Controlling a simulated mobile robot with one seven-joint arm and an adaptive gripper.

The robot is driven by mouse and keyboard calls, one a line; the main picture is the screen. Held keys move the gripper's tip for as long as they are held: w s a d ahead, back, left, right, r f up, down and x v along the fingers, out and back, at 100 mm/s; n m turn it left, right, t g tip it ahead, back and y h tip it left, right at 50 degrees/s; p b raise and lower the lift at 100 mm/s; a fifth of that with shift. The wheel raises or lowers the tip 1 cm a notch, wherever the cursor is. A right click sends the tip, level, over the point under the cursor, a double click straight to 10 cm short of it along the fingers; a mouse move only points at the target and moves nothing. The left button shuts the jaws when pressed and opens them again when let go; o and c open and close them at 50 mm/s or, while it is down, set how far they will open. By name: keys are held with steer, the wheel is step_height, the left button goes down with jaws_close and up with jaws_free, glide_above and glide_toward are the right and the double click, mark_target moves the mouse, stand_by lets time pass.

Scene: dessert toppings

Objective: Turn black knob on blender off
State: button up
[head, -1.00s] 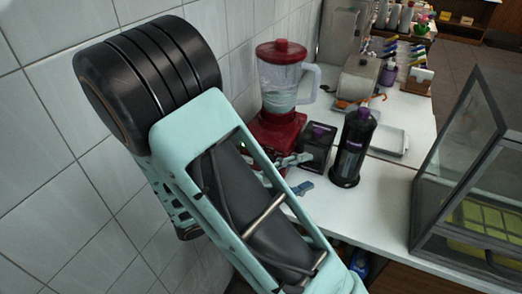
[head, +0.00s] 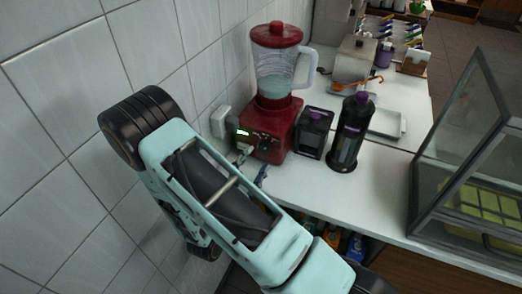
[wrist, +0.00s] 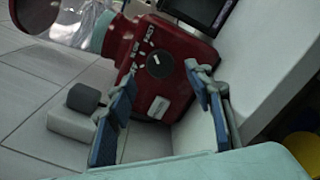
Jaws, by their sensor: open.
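The blender (head: 280,130) has a red base, a red lid and a clear jar with pale contents. It stands on the white counter beside the tiled wall. Its round black knob (wrist: 160,64) with a white mark is on the front panel in the wrist view. In the head view the knob is small and hard to make out. My gripper (head: 252,166) is open and empty in front of the base. In the wrist view its blue-padded fingers (wrist: 163,76) stand apart, one on each side of the knob's line of sight. Contact with the knob cannot be told.
A white wall box (head: 220,121) with a dark plug sits left of the blender. A black box (head: 315,133) and a dark bottle (head: 349,135) stand close on its right. A glass case (head: 465,165) is farther right. Some counter in front is clear.

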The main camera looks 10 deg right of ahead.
mark_target(263, 149)
steer(key=shift+p+x, duration=0.35)
steer(key=shift+x, duration=2)
steer(key=shift+c, duration=0.2)
steer(key=c, duration=1.1)
